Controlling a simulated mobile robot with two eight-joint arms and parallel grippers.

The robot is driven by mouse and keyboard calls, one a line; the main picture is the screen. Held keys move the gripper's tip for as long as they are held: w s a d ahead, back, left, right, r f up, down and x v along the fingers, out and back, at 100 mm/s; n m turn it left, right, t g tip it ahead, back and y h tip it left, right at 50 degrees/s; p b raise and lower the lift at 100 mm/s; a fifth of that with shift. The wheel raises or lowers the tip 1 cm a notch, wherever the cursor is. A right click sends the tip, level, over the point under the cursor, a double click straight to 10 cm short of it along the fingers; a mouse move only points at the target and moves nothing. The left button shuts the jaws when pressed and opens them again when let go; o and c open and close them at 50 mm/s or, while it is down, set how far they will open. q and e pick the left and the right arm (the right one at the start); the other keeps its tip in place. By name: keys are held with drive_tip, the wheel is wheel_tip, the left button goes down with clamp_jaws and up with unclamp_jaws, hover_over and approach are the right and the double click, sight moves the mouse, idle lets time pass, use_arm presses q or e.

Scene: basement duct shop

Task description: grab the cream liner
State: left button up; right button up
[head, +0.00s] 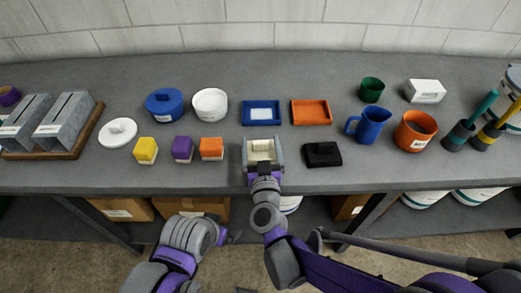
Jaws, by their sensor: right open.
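The cream liner (262,146) sits inside a small grey open-topped box (250,150) near the front edge of the table, at the middle of the head view. My right gripper (264,168) is open at the near side of this box, its wrist reaching in from below. Its fingertips overlap the box and liner from here, so I cannot tell whether they touch the liner. My left arm is low in the view, in front of the table; its gripper (224,237) is only partly seen, and its jaws are unclear.
A black lid (323,155) lies right of the box. An orange block (211,149), purple block (183,150) and yellow block (146,151) stand to its left. A blue tray (261,106) and orange tray (329,112) lie behind. A blue jug (370,126) stands farther right.

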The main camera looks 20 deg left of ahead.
drive_tip(key=shift+w+a, duration=0.1)
drive_tip(key=shift+w, duration=0.2)
drive_tip(key=c, duration=1.5)
drive_tip(key=shift+o, duration=0.2)
drive_tip(key=shift+r, duration=0.1)
